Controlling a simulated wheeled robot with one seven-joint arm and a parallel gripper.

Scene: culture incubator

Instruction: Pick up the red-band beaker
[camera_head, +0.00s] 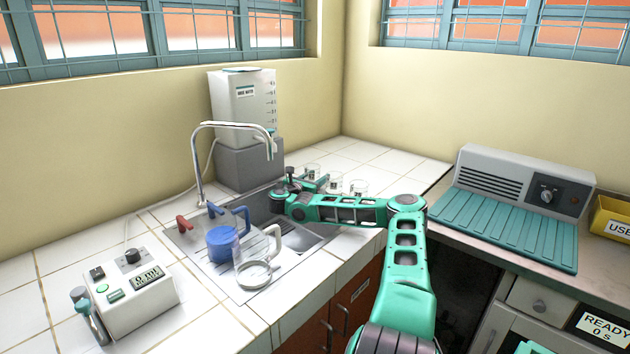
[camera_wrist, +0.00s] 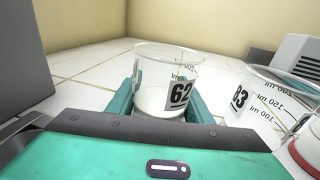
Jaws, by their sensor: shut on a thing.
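My gripper (camera_head: 314,183) is over the far counter behind the sink. In the wrist view its teal fingers (camera_wrist: 164,98) are shut around a clear glass beaker marked 62 (camera_wrist: 160,98), which is upright and shows no red band on its visible side. This beaker (camera_head: 312,169) also shows in the head view. At the lower right edge of the wrist view, a red band (camera_wrist: 307,157) shows on another, partly cut-off beaker. I cannot tell whether the held beaker is off the counter.
The sink (camera_head: 310,240) with a tall tap (camera_head: 199,165) lies left of my arm. A blue jug (camera_head: 222,243) and a clear jug (camera_head: 254,272) stand at its drainer. A water container (camera_head: 243,100) stands behind. A grey-teal appliance (camera_head: 515,205) is at right.

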